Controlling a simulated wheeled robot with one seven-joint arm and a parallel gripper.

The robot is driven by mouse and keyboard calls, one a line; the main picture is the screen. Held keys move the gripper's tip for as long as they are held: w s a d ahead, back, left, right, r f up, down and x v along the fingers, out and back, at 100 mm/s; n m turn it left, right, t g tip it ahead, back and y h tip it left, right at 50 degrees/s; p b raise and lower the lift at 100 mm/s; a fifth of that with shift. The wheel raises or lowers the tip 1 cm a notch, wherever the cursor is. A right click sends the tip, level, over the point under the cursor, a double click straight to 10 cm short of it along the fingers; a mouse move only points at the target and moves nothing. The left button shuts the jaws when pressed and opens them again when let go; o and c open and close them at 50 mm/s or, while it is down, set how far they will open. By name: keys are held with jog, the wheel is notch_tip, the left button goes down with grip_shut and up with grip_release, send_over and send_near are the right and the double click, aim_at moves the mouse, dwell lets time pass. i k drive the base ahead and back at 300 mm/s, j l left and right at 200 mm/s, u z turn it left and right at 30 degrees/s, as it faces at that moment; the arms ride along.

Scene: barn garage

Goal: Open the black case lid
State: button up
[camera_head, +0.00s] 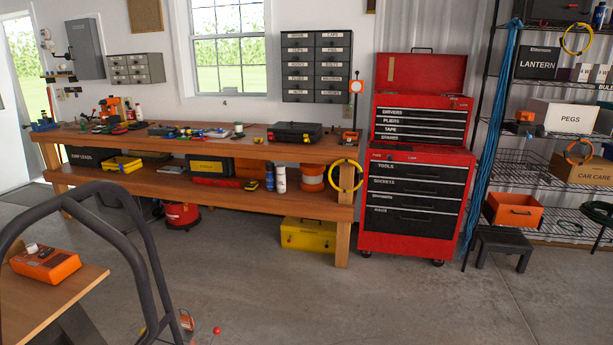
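A black case (294,133) sits on top of the long wooden workbench (340,149), near its right end. Its lid looks shut, though the case is small in the view and the latch or seam detail cannot be made out. My gripper is not in view, so its distance from the case and its state do not show.
A red tool chest (416,207) stands right of the bench. Wire shelves (545,180) and a low black stool (503,240) are farther right. Dark curved tubing (120,225) and a wooden table (45,300) fill the lower left. Concrete floor (330,300) before the bench is mostly clear.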

aim_at(292, 128)
jog(key=i, duration=3.7)
jog(key=i+l+u, duration=0.15)
jog(key=i, duration=0.5)
jog(key=i+l+u, duration=0.15)
jog(key=i, duration=0.5)
jog(key=j, duration=0.05)
